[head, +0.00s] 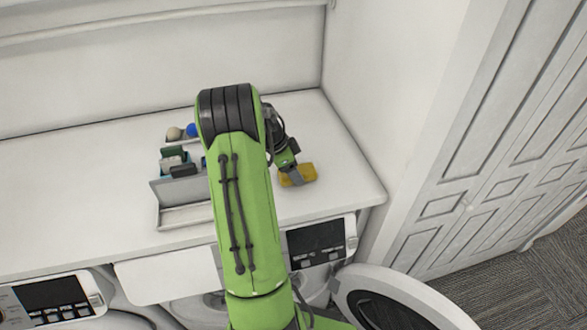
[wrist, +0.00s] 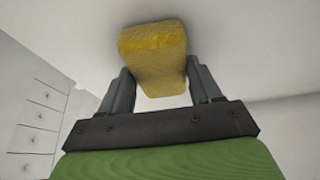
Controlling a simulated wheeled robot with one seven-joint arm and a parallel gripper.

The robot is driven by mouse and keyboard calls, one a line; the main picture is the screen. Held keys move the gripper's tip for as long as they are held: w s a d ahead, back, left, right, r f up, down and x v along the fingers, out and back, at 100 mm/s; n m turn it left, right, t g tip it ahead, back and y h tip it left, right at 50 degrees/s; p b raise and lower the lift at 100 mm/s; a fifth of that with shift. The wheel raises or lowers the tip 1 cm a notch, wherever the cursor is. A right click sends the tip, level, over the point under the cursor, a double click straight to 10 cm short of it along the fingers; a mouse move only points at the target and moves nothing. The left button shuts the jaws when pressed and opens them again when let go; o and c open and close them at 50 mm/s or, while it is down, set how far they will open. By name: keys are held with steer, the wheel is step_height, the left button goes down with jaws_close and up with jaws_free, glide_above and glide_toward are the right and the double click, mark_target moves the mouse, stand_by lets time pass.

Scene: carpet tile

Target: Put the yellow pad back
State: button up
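The yellow pad (head: 298,175) is on the right part of the white counter in the head view, at the end of my arm. My gripper (head: 290,170) reaches down to it from the back left. In the wrist view the yellow pad (wrist: 153,50) sits between the two fingertips of my gripper (wrist: 158,72), with a finger against each side. The gripper looks shut on it. I cannot tell whether the pad touches the counter or hangs just above it.
A grey organizer (head: 186,216) with dark and pale blocks stands left of my arm, partly hidden by it. A beige ball (head: 174,133) and a blue ball (head: 192,130) are behind. The counter (head: 80,180) is clear at left. An open round door (head: 400,300) juts out below.

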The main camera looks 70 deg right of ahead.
steer(key=o, duration=0.4)
